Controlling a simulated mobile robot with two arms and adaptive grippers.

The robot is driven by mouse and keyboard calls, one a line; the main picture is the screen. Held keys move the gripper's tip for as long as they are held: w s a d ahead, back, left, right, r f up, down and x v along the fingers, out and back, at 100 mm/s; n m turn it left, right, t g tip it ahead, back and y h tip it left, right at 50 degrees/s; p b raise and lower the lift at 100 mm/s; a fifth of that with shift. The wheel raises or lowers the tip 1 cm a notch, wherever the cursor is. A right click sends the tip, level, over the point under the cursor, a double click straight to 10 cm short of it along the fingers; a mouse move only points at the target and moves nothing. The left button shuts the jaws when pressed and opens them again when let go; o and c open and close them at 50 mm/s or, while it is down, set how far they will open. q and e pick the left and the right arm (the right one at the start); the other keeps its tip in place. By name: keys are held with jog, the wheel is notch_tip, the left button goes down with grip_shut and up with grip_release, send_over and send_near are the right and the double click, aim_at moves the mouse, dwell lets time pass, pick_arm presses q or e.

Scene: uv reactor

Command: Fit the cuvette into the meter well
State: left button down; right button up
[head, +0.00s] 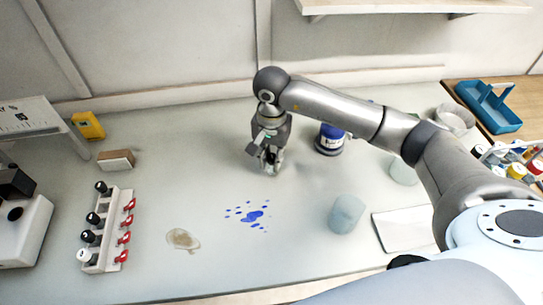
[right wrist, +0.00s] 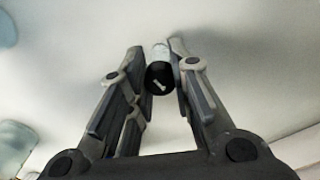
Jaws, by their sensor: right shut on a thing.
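My right gripper (head: 270,160) is low over the middle of the bench, pointing down. In the right wrist view its fingers (right wrist: 156,78) are shut on a small pale vial with a black cap, which I take as the cuvette (right wrist: 160,77). The cap carries a white mark and faces the camera. In the head view the fingers mostly hide the cuvette. I cannot make out a meter well for sure. A white instrument with a black block and a dark round opening (head: 17,215) stands at the left edge. My left gripper is not in view.
A rack with black and white knobs and red levers (head: 106,235) stands at left. A blue-topped jar (head: 330,138) is just right of my gripper. A translucent beaker (head: 346,213) stands front right. Blue spots (head: 252,217) and a brownish stain (head: 183,239) mark the otherwise open bench middle.

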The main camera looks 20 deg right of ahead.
jog(key=shift+f+p, duration=0.3)
jog(key=shift+f, duration=0.5)
jog(key=shift+f+b, duration=0.25)
jog(key=shift+b, duration=0.1)
jog(key=o, duration=0.9)
jog(key=shift+r, duration=0.1)
